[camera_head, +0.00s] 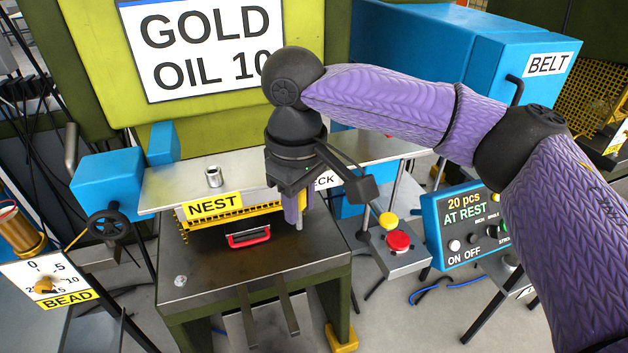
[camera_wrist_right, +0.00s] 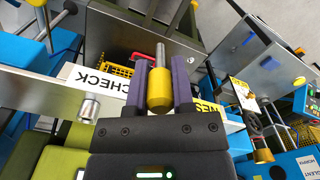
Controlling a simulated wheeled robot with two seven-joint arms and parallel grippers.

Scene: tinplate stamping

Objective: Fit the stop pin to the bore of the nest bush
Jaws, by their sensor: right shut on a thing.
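The stop pin has a yellow head and a steel shank (camera_wrist_right: 159,88). My right gripper (camera_wrist_right: 161,72) is shut on its yellow head, and the shank sticks out beyond the purple fingers. In the head view my right gripper (camera_head: 291,208) points down in front of the steel shelf, and the pin's grey tip (camera_head: 299,222) shows below the fingers. The nest bush (camera_head: 213,177), a short upright steel cylinder with a bore, stands on the shelf above the NEST label, left of the gripper. The pin is apart from it. My left gripper is out of view.
A similar steel bush (camera_wrist_right: 90,107) stands by the CHECK label (camera_wrist_right: 96,80); my gripper hides it in the head view. A red handle (camera_head: 249,237) lies below the shelf (camera_head: 160,187). The dark table (camera_head: 215,290) is mostly clear. Red and yellow buttons (camera_head: 398,241) stand right.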

